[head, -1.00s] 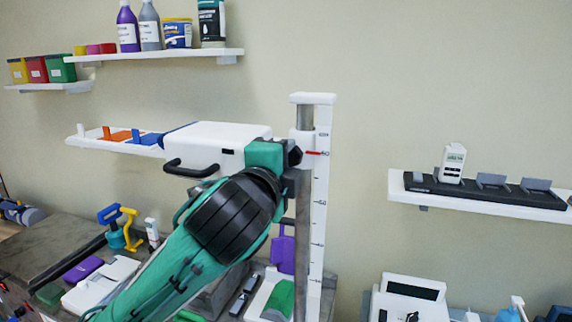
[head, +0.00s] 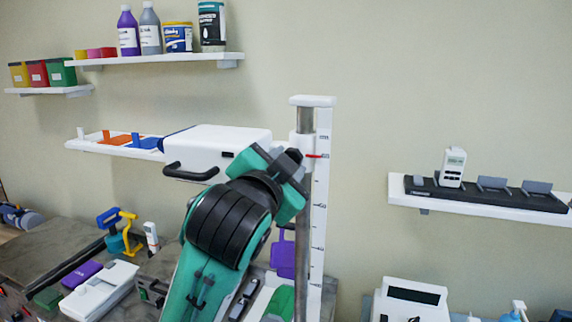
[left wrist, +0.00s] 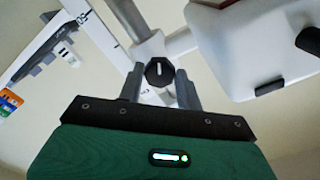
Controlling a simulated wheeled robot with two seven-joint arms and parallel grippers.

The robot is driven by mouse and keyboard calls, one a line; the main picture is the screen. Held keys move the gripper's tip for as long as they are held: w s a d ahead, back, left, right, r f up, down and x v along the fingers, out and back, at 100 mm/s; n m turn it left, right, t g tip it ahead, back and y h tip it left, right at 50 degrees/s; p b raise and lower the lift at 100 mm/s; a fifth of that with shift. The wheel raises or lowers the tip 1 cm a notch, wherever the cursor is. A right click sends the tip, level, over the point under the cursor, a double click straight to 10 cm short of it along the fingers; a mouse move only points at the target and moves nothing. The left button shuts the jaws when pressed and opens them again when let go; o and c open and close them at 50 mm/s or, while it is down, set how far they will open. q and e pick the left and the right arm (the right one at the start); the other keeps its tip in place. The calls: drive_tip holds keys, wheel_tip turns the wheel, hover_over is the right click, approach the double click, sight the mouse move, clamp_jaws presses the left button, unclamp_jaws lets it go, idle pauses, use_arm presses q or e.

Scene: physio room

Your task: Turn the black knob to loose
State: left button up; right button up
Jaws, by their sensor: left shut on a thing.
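The black knob (left wrist: 158,72) sits on the white collar of the upright column, between the fingers of my left gripper (left wrist: 159,88) in the left wrist view. It has a white line on its face. In the head view the knob (head: 294,155) shows beside the column, partly hidden by my left gripper (head: 287,166), which is shut on it and tilted. The white scale column (head: 319,200) carries a red pointer (head: 313,156) near its top. A loose or tight marking cannot be read. My right gripper is not in view.
A white box-shaped head with a black handle (head: 190,173) juts left from the column, close to my gripper. A shelf (head: 480,202) with a handheld device is at right. The wall between column and shelf is clear.

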use_arm(q)
drive_tip(key=shift+n, duration=0.6)
drive_tip(key=o, duration=1)
drive_tip(key=shift+s, duration=0.15)
drive_tip(key=b+v, duration=0.4)
drive_tip(key=v, duration=0.9)
drive_tip(key=shift+s+a, duration=0.15)
drive_tip(key=shift+s, duration=0.1)
